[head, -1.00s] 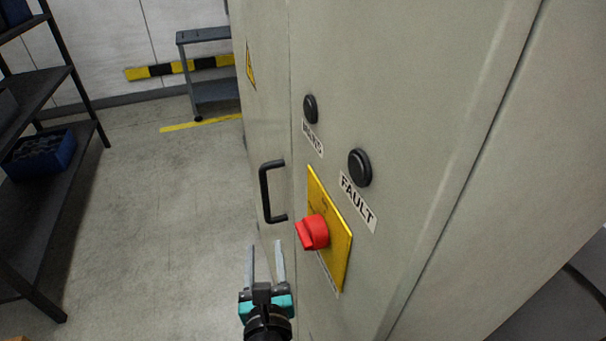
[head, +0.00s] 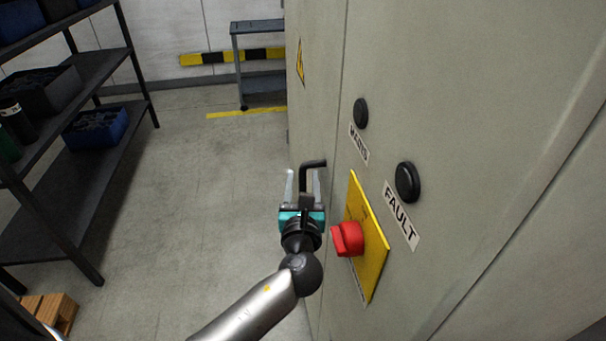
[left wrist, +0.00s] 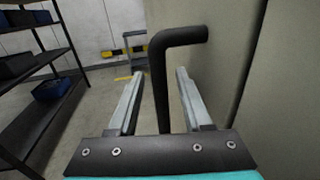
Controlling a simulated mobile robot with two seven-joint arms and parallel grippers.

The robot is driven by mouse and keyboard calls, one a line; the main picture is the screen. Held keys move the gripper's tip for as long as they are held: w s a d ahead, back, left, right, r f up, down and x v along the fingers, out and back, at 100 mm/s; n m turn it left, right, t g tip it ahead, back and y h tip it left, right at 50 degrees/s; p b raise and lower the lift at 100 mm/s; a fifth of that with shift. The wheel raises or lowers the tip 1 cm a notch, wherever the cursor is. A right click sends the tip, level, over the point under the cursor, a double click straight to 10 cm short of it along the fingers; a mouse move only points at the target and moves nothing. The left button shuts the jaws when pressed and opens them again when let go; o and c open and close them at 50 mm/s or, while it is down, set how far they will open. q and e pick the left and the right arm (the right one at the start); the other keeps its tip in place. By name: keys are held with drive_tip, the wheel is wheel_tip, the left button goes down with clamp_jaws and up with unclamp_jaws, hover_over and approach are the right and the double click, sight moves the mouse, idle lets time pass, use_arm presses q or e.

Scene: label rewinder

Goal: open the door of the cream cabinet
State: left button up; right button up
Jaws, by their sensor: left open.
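The cream cabinet (head: 450,110) fills the right of the head view. Its door (head: 318,80) is at the left and looks closed. The black bar handle (head: 313,164) stands out from the door; its lower part is hidden behind my gripper. My left gripper (head: 304,180) is open at the handle. In the left wrist view the upright bar of the handle (left wrist: 161,90) shows between the two open fingers (left wrist: 158,88). I cannot tell whether a finger touches it. My right gripper is not in view.
A red rotary switch (head: 348,239) on a yellow plate (head: 368,240) sticks out right of my gripper. Two black round lamps sit above labels. A dark shelf rack (head: 80,150) with bins stands left. The floor (head: 200,190) between is clear. A grey cart (head: 258,60) stands behind.

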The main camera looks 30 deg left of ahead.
use_arm(q)
drive_tip(key=shift+x, duration=1.05)
clamp_jaws()
idle(0.7)
